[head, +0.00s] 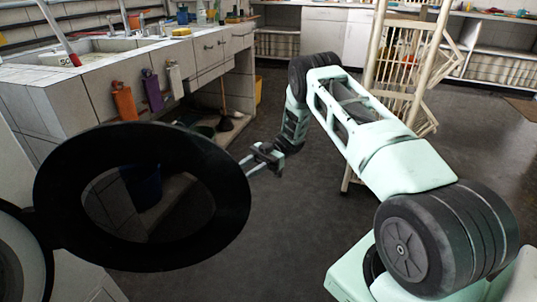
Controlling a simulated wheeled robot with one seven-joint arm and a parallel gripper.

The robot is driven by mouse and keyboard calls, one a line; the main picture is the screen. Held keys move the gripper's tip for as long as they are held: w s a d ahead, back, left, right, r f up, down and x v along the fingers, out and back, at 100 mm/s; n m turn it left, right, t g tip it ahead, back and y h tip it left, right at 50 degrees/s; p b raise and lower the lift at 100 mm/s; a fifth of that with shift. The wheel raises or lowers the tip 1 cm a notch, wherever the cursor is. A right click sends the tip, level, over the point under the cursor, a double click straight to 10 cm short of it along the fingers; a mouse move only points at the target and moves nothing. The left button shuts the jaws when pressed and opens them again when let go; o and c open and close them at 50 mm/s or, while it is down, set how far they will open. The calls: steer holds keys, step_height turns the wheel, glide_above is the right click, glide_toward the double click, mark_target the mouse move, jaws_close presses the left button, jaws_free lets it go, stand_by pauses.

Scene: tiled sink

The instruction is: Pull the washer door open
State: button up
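The washer door (222,230) is a thick black ring around a dark see-through pane, at the lower left in the head view. It stands swung out from the white washer (12,275), whose round rim shows at the left edge. The door's hinge side is at its left. My gripper (262,160) is just beyond the door's upper right edge in the picture. Whether it touches the door cannot be told. Its fingers are small and dark, and their gap is unclear. I see nothing held in it.
A tiled sink counter (110,62) runs along the upper left, with orange and purple bottles hung on its side. A blue bucket (145,185) shows through the door pane. A cream rack (405,70) stands behind my arm. Dark floor (300,235) is clear between door and arm base.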

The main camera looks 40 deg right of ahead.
steer(key=w+d, duration=0.2)
steer(key=d, duration=0.9)
steer(key=shift+d, duration=0.25)
